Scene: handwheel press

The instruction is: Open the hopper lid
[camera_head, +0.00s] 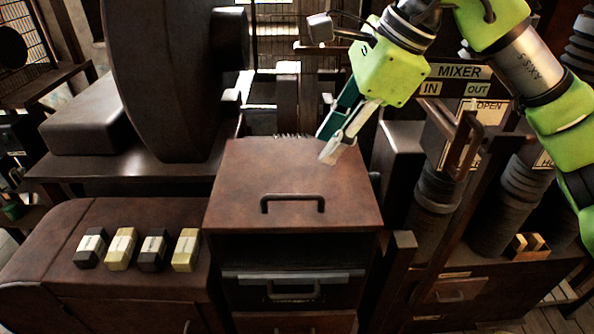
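The hopper lid appears to be the brown, rust-marked panel (245,185) on top of the box at centre. It lies down over the box, with a dark bar handle (292,198) near its front edge and a coil-like row along its back edge. My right gripper (328,148) comes in from the upper right, its fingers pointing down and left over the panel's back right part. It is away from the handle and seems to hold nothing. Whether its fingertips touch the panel, and how far apart they are, I cannot tell. My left gripper is not in view.
Below the panel are a dark recess and a drawer with a handle (292,294). Black and cream blocks (121,249) sit on the left cabinet. A large dark wheel-like body (165,80) stands behind. At right are a MIXER sign (459,72), levers and ribbed columns (437,190).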

